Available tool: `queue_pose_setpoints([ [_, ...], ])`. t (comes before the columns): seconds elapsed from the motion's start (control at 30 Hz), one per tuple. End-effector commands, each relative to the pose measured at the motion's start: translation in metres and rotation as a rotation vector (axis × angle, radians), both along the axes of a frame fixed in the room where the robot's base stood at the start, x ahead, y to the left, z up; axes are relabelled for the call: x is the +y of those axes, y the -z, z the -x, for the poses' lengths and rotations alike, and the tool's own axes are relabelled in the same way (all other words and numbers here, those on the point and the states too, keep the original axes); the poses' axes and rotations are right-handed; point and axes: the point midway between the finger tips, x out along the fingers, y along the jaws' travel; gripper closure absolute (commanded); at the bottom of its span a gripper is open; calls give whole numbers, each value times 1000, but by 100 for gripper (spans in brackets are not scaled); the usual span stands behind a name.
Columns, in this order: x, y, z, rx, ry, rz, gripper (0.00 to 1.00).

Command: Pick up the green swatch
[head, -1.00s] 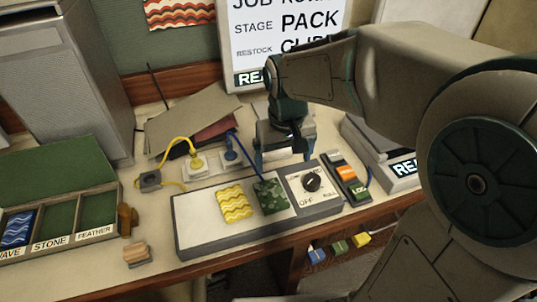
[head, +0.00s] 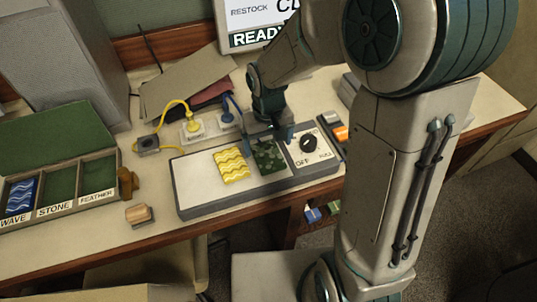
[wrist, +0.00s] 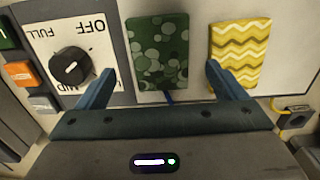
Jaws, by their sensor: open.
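The green swatch (head: 270,158) lies flat on the pale top of the grey panel, between the yellow zigzag swatch (head: 231,166) and the dial; its spotted face shows clearly in the wrist view (wrist: 158,52). My gripper (head: 269,139) is open above the swatch's far end and partly covers it in the head view. In the wrist view my two blue fingers (wrist: 157,80) are apart, one on each side of the swatch's near end, with nothing held between them. The left finger is near the dial plate, the right one near the yellow swatch.
The black dial (head: 308,143) stands up beside the green swatch. Two plugs with cords, one yellow (head: 194,125) and one blue, are behind the panel. A compartment tray (head: 62,205) with a blue swatch and a wooden block (head: 139,214) lie left.

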Motion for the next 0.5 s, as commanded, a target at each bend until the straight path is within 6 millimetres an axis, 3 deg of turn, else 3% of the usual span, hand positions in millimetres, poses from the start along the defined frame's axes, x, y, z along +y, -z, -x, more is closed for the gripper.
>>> queue_pose_setpoints([
  [0.23,0,32,1,4,0,1,9],
  [0.5,0,38,1,1,1,0,9],
])
